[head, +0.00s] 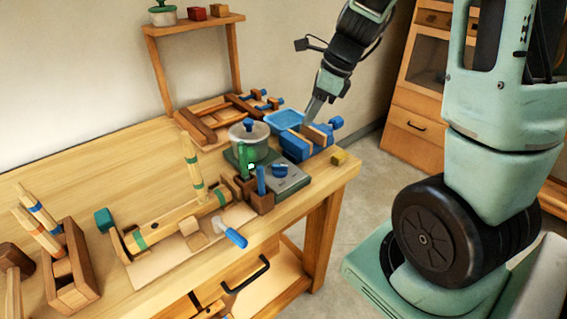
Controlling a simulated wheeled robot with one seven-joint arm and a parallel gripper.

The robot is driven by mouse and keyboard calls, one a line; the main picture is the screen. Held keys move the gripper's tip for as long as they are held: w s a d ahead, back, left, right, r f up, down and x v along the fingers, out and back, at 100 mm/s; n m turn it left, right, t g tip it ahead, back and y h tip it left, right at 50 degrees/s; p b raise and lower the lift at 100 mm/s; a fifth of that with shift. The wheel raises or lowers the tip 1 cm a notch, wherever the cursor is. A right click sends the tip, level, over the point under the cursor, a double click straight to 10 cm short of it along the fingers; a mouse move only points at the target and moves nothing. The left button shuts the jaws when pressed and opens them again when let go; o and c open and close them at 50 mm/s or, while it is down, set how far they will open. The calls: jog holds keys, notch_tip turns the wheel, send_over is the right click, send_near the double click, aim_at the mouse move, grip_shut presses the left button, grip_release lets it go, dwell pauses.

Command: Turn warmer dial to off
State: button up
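The warmer (294,182) is a low grey-green box on the workbench near its right front corner. Its blue dial (279,170) sits on the top face, to the right of the pot. A green pot (248,150) with a blue lid knob stands on the back left part of the warmer. My gripper (311,112) points down over the back right of the bench, near the blue tray, up and right of the dial and apart from it. The fingers overlap in this view, so their opening cannot be told. The dial's setting is too small to read.
A blue vise (296,146) and a blue tray (284,119) stand behind the warmer. A wooden holder (262,201) with a blue handle is close in front of the dial. A small yellow block (339,158) lies at the right edge. A clamped wooden piece (178,222) lies at left.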

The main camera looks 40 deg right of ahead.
aim_at(281, 165)
jog(key=b+x, duration=0.4)
jog(key=x, duration=1.3)
jog(key=shift+a, duration=0.1)
jog(key=shift+c, duration=0.3)
grip_shut()
